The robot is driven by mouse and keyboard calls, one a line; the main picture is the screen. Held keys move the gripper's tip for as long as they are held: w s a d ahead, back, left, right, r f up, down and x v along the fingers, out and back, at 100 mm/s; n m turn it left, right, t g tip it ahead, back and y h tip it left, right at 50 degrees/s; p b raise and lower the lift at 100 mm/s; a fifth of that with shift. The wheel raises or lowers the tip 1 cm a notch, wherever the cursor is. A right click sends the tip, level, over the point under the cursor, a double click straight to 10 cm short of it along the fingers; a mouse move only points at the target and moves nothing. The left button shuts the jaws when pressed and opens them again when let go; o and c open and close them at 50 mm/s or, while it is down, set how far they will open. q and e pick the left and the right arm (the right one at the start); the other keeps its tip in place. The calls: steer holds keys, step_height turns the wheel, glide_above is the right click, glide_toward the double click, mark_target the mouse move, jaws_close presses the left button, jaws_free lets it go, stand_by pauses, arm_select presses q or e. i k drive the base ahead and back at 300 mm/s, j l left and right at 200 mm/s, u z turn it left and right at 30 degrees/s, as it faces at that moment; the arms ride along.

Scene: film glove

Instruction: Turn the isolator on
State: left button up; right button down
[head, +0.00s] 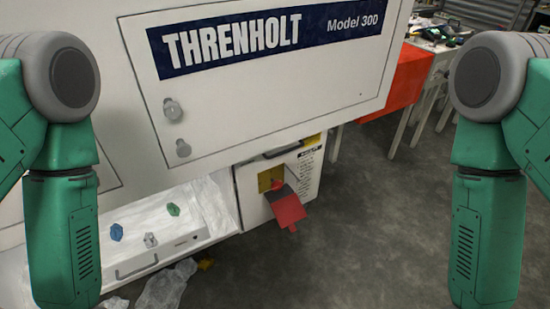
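The isolator looks to be the small white box (246,205) low on the front of the large white machine. A yellow plate (268,178) is on its front face. A red handle or flap (287,207) hangs from the plate, tilted down to the right; whether it is a switch or a tag is hard to tell. Both my green arms hang at the sides of the head view, well apart from the box. Their grippers are below the picture and out of view.
The white machine (150,95) with a THRENHOLT panel fills the upper left. Crumpled plastic (163,288) lies on the floor. A red-draped bench (408,80) stands behind right. The grey floor (380,230) is clear at right.

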mark_target(276, 184)
steer(key=i+l+u, duration=0.1)
steer(key=l, duration=0.25)
steer(key=i+l, duration=0.3)
steer(key=i+l+u, duration=0.15)
steer(key=l, duration=0.25)
steer(key=i+l, duration=0.2)
steer(key=l, duration=0.15)
steer(key=i+l+u, duration=0.15)
steer(key=l, duration=0.25)
steer(key=i+l, duration=0.15)
steer(key=l, duration=0.2)
steer(key=i+l+u, duration=0.15)
steer(key=l, duration=0.25)
